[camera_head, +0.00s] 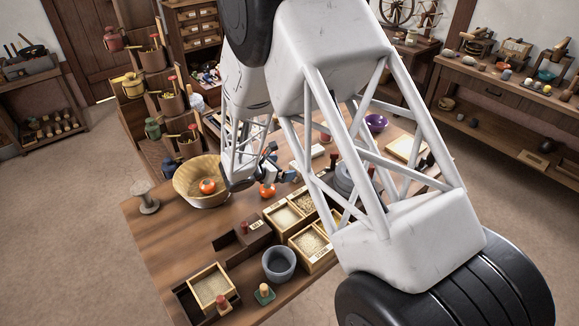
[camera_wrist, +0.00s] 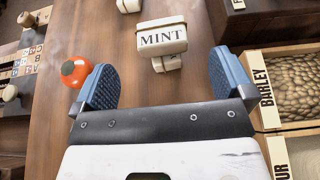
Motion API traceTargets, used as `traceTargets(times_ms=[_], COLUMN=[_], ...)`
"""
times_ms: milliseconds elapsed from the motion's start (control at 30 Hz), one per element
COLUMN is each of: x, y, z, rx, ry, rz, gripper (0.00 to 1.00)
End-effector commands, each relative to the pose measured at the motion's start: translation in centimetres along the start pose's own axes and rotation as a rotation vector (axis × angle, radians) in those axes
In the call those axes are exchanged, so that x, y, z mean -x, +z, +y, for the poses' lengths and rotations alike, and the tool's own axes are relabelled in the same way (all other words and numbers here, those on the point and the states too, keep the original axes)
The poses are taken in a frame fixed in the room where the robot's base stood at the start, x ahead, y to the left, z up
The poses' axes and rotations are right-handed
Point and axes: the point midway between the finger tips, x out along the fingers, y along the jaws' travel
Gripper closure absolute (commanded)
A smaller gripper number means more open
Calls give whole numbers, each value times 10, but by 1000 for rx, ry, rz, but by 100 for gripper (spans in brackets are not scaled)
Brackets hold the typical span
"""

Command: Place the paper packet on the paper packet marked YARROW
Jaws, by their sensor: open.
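A cream paper packet marked MINT (camera_wrist: 162,38) is on the wooden table ahead of my gripper in the wrist view. Another pale piece (camera_wrist: 167,63) shows at its near edge; I cannot tell whether it is a separate packet. A further pale object (camera_wrist: 128,5) is cut off at the top edge. No YARROW marking is readable in either view. My gripper (camera_wrist: 163,83) is open with nothing between its blue fingers, and the MINT packet is just beyond the fingertips. In the head view my gripper (camera_head: 268,168) is low over the table, partly hidden by my arm.
An orange fruit (camera_wrist: 75,72) is beside the left finger. The BARLEY box (camera_wrist: 265,78) and other grain boxes stand to the right. In the head view a wooden bowl (camera_head: 183,186) is left of my gripper and a grey bowl (camera_head: 278,263) is nearer. The table's left end has bare room.

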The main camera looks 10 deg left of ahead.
Motion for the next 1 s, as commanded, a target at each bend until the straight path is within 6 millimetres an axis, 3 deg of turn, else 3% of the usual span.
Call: traceTargets(times_ms=[100,333,1000], x=[18,38,42], y=[0,0,0], z=[0,0,0], rx=[-1,0,0], ry=[1,0,0], rz=[1,1,1], gripper=[1,1,1])
